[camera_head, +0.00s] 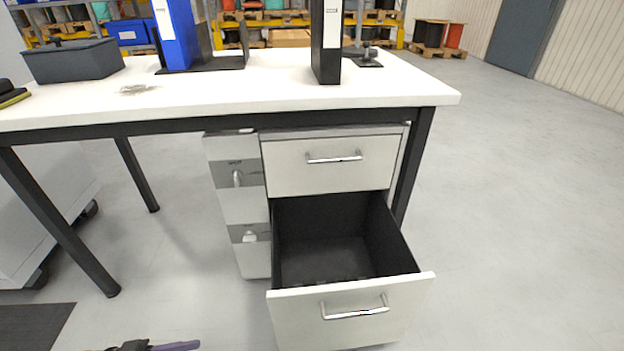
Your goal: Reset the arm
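A small dark and purple part at the bottom edge, left of centre, looks like the tip of my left gripper (155,346). The rest of it is cut off by the frame, so I cannot tell whether it is open or shut. It is left of the open lower drawer and apart from it in the picture. My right gripper and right arm are not in view.
A white table (250,95) holds binders and a dark box (73,60). Under it, a cabinet has its upper drawer (330,165) closed and its lower drawer (350,313) pulled out, empty inside. The floor (530,220) at right is clear.

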